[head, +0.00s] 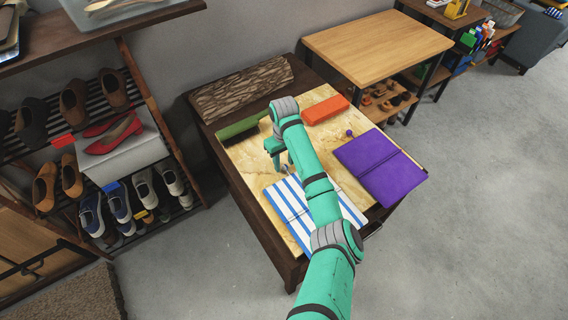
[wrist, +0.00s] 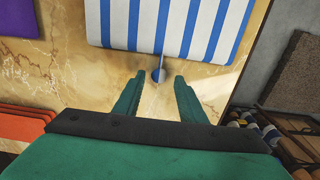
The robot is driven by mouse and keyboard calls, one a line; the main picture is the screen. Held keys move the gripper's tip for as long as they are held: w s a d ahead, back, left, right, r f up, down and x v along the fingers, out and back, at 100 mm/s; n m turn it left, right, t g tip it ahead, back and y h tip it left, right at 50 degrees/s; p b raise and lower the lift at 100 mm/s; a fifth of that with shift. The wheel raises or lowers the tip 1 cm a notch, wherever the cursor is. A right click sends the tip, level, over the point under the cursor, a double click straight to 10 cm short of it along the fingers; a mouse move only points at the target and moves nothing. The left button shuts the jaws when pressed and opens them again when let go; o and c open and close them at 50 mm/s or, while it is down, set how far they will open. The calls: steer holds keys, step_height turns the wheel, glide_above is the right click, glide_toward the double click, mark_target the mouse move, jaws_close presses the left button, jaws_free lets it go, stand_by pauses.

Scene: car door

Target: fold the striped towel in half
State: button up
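The blue-and-white striped towel (head: 283,205) lies flat on the pale marbled top of a dark wood table, with a dark line across its middle. My arm covers part of it in the head view. In the wrist view the towel (wrist: 205,28) is at the top, its near edge just beyond my fingertips. A small grey-blue knob (wrist: 159,75) on a thin stem stands out from that edge. My gripper (head: 283,168) is at the towel's far edge in the head view. In the wrist view my gripper (wrist: 157,78) is open, with one finger on each side of the knob, apart from it.
A purple folded cloth (head: 381,167) with a purple knob (head: 350,133) lies right of the towel. A shoe rack (head: 140,150) stands left; open floor (head: 470,220) is right.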

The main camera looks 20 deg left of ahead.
steer(key=shift+w+f, duration=0.1)
steer(key=shift+f, duration=0.6)
jaws_close()
steer(key=shift+w, duration=0.1)
steer(key=shift+r, duration=0.15)
